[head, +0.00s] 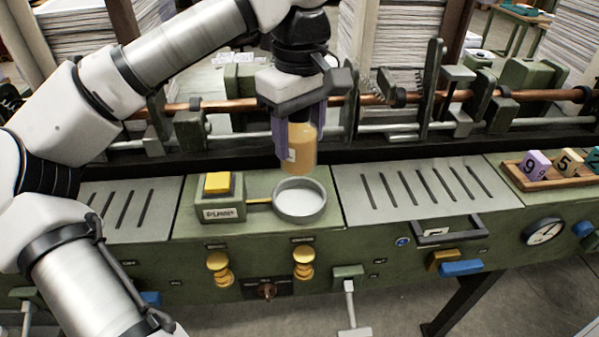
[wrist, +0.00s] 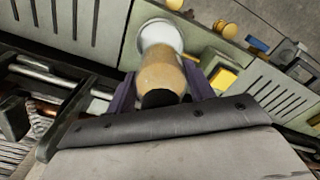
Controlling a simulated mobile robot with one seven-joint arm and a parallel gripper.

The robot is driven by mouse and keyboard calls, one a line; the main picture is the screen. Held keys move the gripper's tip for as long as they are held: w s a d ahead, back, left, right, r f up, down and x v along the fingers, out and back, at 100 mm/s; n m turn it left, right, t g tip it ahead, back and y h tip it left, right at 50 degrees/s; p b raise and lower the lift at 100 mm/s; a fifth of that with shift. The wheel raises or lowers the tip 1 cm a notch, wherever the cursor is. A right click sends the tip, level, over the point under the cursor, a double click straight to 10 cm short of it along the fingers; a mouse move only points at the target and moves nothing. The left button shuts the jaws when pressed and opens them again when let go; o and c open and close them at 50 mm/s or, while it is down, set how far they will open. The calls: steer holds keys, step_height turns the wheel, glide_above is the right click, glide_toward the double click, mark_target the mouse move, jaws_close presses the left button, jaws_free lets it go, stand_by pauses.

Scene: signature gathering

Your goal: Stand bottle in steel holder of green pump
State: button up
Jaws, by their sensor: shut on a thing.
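An amber bottle (head: 301,146) with a pale label hangs upright between the purple fingers of my gripper (head: 297,135), which is shut on it. In the wrist view the bottle (wrist: 161,78) shows between the two fingers, with its dark cap towards the camera. The steel holder (head: 300,201) is a round, shallow, open cup on the green machine top. The green pump (head: 222,196) has a yellow button and a label, and a yellow rod joins it to the holder. In the head view the bottle is above and behind the holder, apart from it. The holder looks empty.
Slotted grey plates (head: 425,193) lie on both sides of the pump. A copper rod (head: 355,100) with green brackets runs behind. A wooden tray (head: 555,176) with numbered blocks stands at the right. Yellow knobs (head: 303,261) stick out of the front panel.

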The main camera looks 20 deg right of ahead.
step_height(320, 180, down, 8)
steer(key=shift+f, duration=0.1)
stand_by(0.4)
steer(key=shift+f, duration=0.3)
steer(key=o, duration=1)
steer(key=shift+r, duration=0.15)
